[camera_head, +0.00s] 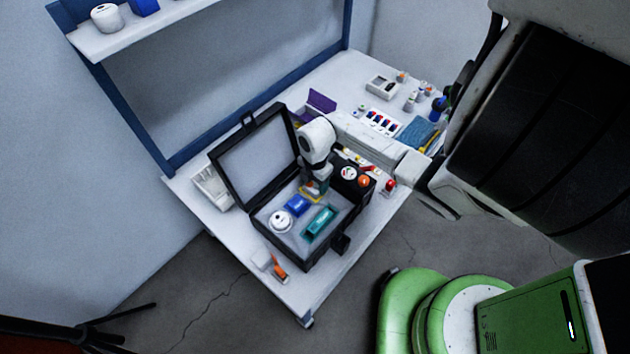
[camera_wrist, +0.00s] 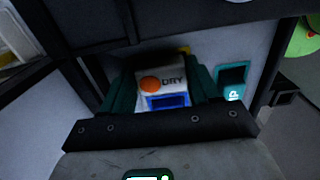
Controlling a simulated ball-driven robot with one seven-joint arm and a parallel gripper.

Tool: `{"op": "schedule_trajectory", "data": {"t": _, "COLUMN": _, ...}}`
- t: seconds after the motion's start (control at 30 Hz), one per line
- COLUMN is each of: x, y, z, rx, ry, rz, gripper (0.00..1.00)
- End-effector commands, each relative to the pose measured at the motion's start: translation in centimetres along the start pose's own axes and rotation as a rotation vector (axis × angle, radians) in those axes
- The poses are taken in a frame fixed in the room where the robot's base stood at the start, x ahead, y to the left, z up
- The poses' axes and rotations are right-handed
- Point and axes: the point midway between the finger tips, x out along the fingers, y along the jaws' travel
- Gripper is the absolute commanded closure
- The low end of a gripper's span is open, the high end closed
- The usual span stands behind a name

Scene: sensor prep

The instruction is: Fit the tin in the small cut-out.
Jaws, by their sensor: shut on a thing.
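My gripper (camera_head: 314,186) reaches down into the open black case (camera_head: 262,206). In the wrist view its dark teal fingers (camera_wrist: 160,88) are shut on a white piece, the tin (camera_wrist: 172,76), marked with an orange dot and "DRY". A blue patch with a dark middle shows just below the lettering. I cannot tell whether it belongs to the tin. A yellow edge (camera_wrist: 185,50) shows just behind the tin and also under my gripper in the head view. The small cut-out is mostly hidden there. I cannot tell whether the tin touches the insert.
In the case lie a blue item (camera_head: 297,205), a teal item (camera_head: 320,222) and a white round item (camera_head: 280,221). The raised lid (camera_head: 258,158) stands at the left. Red and orange-topped small things crowd the right side. An orange tool (camera_head: 279,268) lies at the front.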

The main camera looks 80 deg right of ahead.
Motion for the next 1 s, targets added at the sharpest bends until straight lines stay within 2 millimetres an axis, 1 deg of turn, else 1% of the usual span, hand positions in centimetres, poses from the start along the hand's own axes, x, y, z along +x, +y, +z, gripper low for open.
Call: {"op": "schedule_trajectory", "data": {"t": 1.0, "x": 0.57, "y": 0.0, "z": 0.01, "rx": -0.001, "ry": -0.001, "rz": 0.0, "gripper": 0.7}}
